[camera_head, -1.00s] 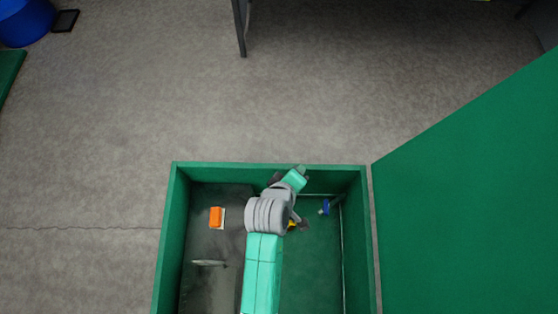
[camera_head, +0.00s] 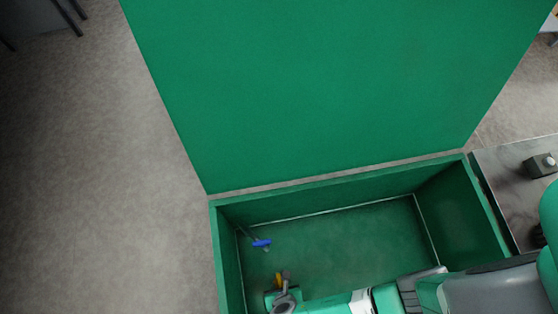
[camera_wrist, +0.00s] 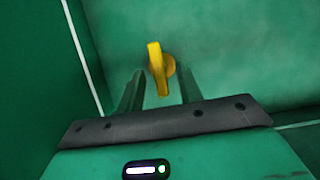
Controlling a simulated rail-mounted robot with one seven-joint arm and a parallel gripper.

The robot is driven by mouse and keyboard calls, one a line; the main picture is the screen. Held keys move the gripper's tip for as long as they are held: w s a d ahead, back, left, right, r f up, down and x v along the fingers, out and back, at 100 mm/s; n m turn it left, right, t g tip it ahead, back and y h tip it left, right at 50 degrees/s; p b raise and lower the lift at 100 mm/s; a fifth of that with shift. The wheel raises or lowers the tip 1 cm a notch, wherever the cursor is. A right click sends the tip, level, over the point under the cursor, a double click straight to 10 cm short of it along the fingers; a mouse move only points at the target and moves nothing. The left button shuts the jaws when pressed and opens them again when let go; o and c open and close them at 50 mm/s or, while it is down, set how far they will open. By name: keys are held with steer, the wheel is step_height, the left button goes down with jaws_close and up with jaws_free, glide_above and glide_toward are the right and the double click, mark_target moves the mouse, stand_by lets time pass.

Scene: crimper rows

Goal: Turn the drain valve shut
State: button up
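A yellow valve handle (camera_wrist: 154,62) on a round yellow hub sits on a green surface in the wrist view. It is narrow and runs nearly up and down there, tilted slightly. My gripper (camera_wrist: 160,88) is open, with one dark finger on each side of the handle's near end. I see no clear contact. A blue handle (camera_head: 261,243) is on the box's left side. Neither handle carries a readable label, so I cannot tell which is the drain valve.
The green box (camera_head: 340,192) has raised walls around its floor. A large green panel (camera_head: 320,90) stands beyond its far edge. A dark surface (camera_head: 510,185) with a small box and pale knob (camera_head: 541,165) is at the right. A pale line runs down the left in the wrist view.

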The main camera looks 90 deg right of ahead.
steer(key=shift+w+d+f, duration=0.1)
steer(key=shift+d+f, duration=0.15)
steer(key=shift+f, duration=0.3)
jaws_close()
